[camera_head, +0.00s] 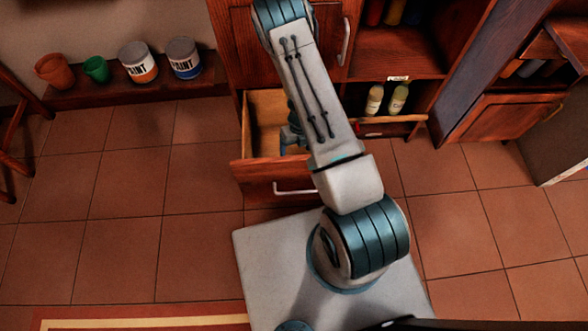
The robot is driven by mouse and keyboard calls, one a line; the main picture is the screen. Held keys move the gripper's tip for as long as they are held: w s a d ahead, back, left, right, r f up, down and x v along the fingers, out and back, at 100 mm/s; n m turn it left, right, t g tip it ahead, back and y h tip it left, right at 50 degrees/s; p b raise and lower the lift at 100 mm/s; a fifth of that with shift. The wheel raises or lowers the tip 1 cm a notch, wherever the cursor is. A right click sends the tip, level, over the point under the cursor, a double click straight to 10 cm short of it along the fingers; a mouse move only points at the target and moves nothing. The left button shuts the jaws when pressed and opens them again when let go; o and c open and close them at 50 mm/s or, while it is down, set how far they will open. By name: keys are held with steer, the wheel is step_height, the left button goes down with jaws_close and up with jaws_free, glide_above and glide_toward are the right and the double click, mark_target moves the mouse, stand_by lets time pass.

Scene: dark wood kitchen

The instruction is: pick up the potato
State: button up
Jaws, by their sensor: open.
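No potato shows in this view. An open wooden drawer (262,172) with a pale handle stands under the cabinet, and my arm crosses over it. My arm's end reaches down into the drawer behind my own link. Only a small blue-grey part of my gripper (291,137) shows inside, near the drawer's right part. The gripper is open; its fingertips are mostly hidden. The left part of the drawer's inside shows bare pale wood. The right part is hidden by my arm.
An open shelf right of the drawer holds two bottles (374,99) (398,97). Paint cans (138,62) (184,58), an orange pot (53,70) and a green pot (96,69) stand on a low ledge. A chair (14,130) is at far left. Tiled floor (125,187) is clear.

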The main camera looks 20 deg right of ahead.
steer(key=f+b, duration=0.1)
steer(key=f, duration=0.2)
steer(key=s+f+b, duration=0.1)
steer(key=f+b, duration=0.1)
steer(key=f, duration=0.2)
steer(key=a+f+b, duration=0.1)
steer(key=f+b, duration=0.1)
steer(key=f, duration=0.1)
steer(key=shift+s+f, duration=0.15)
steer(key=shift+f, duration=0.1)
steer(key=shift+a+r, duration=0.1)
steer(key=c, duration=1.1)
